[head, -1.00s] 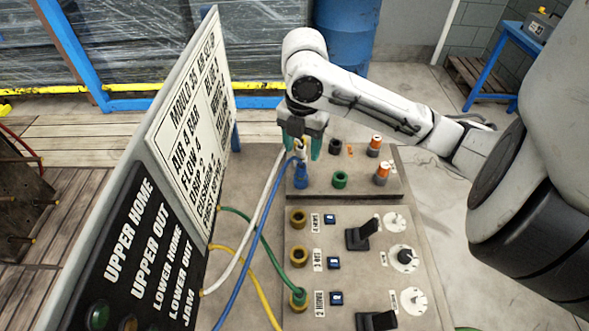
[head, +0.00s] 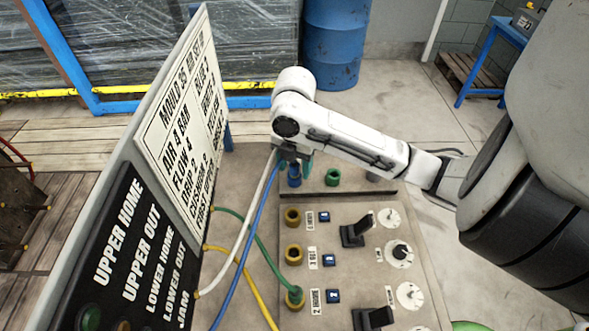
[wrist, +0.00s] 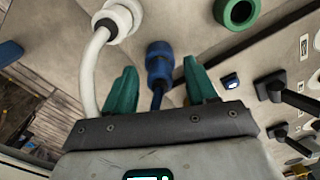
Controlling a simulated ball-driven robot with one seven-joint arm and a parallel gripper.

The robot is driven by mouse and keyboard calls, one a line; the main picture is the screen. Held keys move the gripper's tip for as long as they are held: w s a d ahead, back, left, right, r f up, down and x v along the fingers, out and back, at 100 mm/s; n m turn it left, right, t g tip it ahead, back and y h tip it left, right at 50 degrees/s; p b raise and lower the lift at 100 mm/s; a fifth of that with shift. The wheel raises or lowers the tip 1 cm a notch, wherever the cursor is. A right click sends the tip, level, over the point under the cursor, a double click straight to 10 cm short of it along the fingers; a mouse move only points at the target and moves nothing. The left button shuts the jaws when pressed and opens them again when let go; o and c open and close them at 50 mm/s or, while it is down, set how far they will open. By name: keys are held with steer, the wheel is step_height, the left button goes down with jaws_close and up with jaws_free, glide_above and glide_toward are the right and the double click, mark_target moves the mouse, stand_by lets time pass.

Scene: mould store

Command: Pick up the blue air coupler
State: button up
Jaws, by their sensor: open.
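The blue air coupler (head: 294,177) stands on the far part of the panel, with a blue hose running from it. In the wrist view the coupler (wrist: 159,62) appears in the gap between my green fingertips, with clear space on both sides. My gripper (head: 295,163) is open and low over it in the head view; its two fingers (wrist: 163,72) show apart and empty in the wrist view. How deep the coupler sits between them I cannot tell. The white coupler (wrist: 120,17), with its white hose, is just left of the blue one.
A green ring port (head: 333,177) is right of the coupler. Yellow ports (head: 292,217), switches and dials (head: 399,254) fill the near panel. A tall sign board (head: 180,130) stands on the left. White, blue, green and yellow hoses loop between board and panel.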

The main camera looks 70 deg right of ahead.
jaws_close()
stand_by(0.3)
steer(key=shift+w+r, duration=0.1)
steer(key=shift+r, duration=0.05)
